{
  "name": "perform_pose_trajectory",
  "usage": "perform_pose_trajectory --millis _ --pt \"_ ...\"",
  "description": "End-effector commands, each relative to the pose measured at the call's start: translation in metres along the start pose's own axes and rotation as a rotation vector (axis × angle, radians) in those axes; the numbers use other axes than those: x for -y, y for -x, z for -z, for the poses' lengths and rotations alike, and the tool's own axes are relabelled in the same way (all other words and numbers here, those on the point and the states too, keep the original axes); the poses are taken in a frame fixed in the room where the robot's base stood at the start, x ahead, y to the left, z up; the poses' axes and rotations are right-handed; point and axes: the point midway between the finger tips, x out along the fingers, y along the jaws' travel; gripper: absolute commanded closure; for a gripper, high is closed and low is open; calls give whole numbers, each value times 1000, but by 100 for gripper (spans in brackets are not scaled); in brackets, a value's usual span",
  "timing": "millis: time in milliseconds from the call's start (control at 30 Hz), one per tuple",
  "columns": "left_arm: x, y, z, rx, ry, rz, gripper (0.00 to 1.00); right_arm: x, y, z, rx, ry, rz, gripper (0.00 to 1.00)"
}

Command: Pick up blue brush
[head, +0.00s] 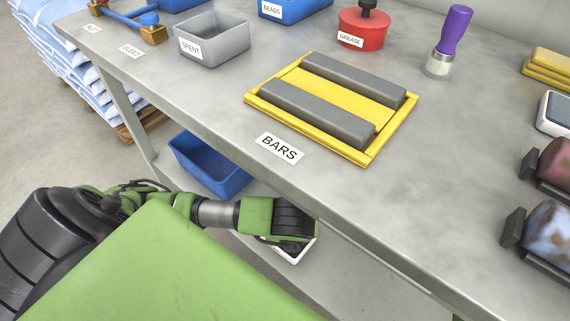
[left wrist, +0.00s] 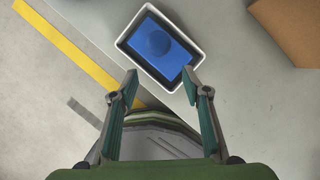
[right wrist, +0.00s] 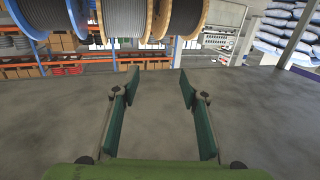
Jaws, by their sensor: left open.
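A purple-handled tool (head: 453,32) with a pale, clear lower end stands upright at the back right. My left gripper (left wrist: 160,75) is open and empty, below the bench top, over a white-rimmed tray (left wrist: 125,45). A blue block (left wrist: 172,62) with a round darker patch fills most of the tray. My right gripper (right wrist: 159,72) is open and empty; the head view does not show it.
The bench (head: 370,215) holds a yellow rack (head: 345,97) with grey bars, a grey SPENT bin (head: 224,54) and a red GREASE pot (head: 365,30). A blue bin (head: 215,185) sits on the lower shelf. The bench's front edge is beside my left arm.

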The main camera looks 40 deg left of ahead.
Motion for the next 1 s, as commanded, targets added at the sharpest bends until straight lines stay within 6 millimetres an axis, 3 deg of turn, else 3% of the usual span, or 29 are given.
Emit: perform_pose_trajectory --millis 233,367,633,933,1000 --pt "0 -9 -20 4 3 -1 57 1 -1 8 -43 -1 3 60" --pt "0 -20 -44 5 4 -1 57 4 -1 29 -148 -3 9 60" --pt "0 -45 -38 0 1 0 57 9 6 70 -340 -8 19 60" --pt "0 -46 -39 0 0 1 57 9 8 76 -364 -9 20 60" --pt "0 -46 -39 0 0 1 72 9 8 76 -364 -9 20 60"
